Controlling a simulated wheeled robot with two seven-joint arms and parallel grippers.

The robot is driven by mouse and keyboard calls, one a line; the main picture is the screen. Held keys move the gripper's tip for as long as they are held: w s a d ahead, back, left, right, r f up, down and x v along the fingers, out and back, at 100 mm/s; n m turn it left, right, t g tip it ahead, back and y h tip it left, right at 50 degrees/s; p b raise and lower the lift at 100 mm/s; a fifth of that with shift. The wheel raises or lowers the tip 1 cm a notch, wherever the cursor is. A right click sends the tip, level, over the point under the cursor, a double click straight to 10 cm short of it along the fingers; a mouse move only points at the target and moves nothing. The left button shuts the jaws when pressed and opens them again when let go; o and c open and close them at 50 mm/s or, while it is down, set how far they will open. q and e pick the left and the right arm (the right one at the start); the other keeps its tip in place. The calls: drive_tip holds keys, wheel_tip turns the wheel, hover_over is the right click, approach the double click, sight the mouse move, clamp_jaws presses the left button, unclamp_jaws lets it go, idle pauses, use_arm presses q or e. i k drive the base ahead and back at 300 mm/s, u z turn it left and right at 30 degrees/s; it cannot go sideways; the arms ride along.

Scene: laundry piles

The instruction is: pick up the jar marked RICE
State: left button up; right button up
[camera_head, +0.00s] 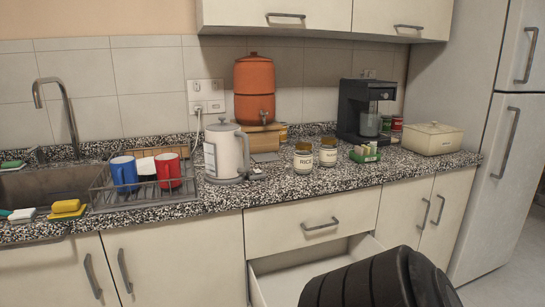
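The jar marked RICE (303,158) stands upright on the speckled countertop (270,190), right of the white kettle. It is clear with a pale label and a gold-coloured lid. A similar jar (328,152) stands close behind it to the right; its label is too small to read. Neither of my grippers is in view.
A white kettle (226,152) stands left of the jars, and small green-and-white items (364,153) lie to their right. A coffee machine (362,110) and cream box (432,138) stand farther right. A dark ribbed shape fills the bottom right.

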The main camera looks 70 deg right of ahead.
sight(303, 152)
drive_tip(key=z, duration=0.6)
drive_tip(key=i, duration=0.9)
drive_tip(key=z, duration=0.9)
